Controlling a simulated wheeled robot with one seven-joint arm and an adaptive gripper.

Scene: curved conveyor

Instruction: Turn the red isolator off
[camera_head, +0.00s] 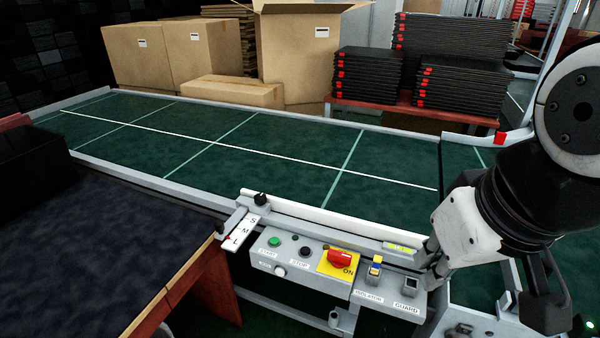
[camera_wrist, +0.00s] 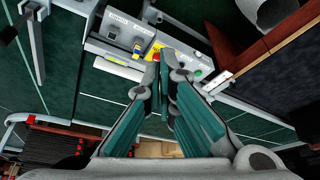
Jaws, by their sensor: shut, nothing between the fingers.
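The red isolator (camera_head: 340,258) is a red knob on a yellow plate on the conveyor's control panel, in the middle of the head view. The word ON shows on the plate to the lower right of the knob. In the wrist view only a little of its red and yellow (camera_wrist: 157,53) shows, past the fingertips. My gripper (camera_head: 427,262) is shut and empty. In the head view it is to the right of the isolator, near the panel's right end, apart from the knob. In the wrist view my gripper (camera_wrist: 164,78) points toward the panel and hides part of it.
The panel also has a green START button (camera_head: 274,241), a black STOP button (camera_head: 306,252), a blue-and-yellow switch (camera_head: 375,267) and a guard switch (camera_head: 410,283). The green conveyor belt (camera_head: 230,140) behind is empty. A dark table (camera_head: 90,255) stands at left.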

